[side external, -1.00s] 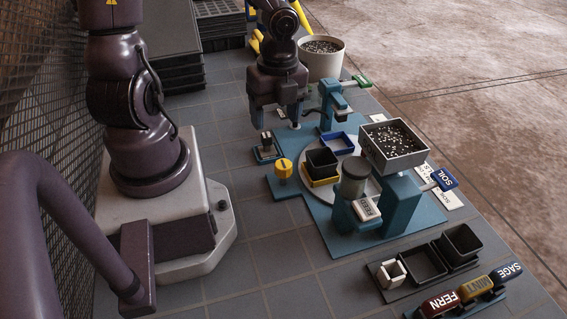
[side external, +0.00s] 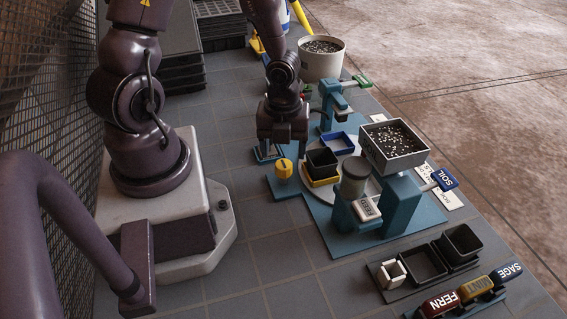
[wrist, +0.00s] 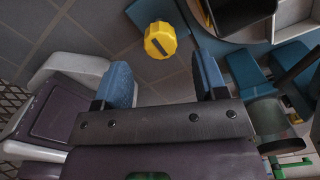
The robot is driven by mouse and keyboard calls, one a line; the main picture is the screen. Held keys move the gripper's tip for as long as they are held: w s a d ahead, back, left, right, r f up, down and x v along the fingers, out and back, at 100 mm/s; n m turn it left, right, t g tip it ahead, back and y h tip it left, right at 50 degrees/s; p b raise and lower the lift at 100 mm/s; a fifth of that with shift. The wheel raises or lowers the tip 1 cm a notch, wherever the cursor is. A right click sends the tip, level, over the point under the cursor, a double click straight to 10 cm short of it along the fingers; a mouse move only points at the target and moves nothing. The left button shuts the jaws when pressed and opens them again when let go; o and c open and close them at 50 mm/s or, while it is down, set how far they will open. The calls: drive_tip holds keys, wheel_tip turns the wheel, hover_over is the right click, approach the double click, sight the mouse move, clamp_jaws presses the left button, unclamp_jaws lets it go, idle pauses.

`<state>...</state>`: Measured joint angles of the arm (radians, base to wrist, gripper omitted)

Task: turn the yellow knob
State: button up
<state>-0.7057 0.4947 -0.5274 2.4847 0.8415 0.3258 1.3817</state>
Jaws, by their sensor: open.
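The yellow knob (side external: 283,168) stands on a small blue extension at the left edge of the blue base plate. A dark mark runs across its top. In the wrist view the knob (wrist: 160,40) lies ahead of the fingertips, roughly midway between them. My gripper (side external: 283,148) is above and just behind the knob in the side view, apart from it. In the wrist view my gripper's two blue fingers (wrist: 164,75) are spread wide with nothing between them.
A blue frame (side external: 337,143), a teal stand with a soil hopper (side external: 393,146) and a teal post (side external: 331,97) are close by. Floor tiles left of the knob are clear.

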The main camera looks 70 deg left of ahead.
sight(284, 164)
drive_tip(key=shift+f, duration=2.5)
drive_tip(key=c, duration=0.9)
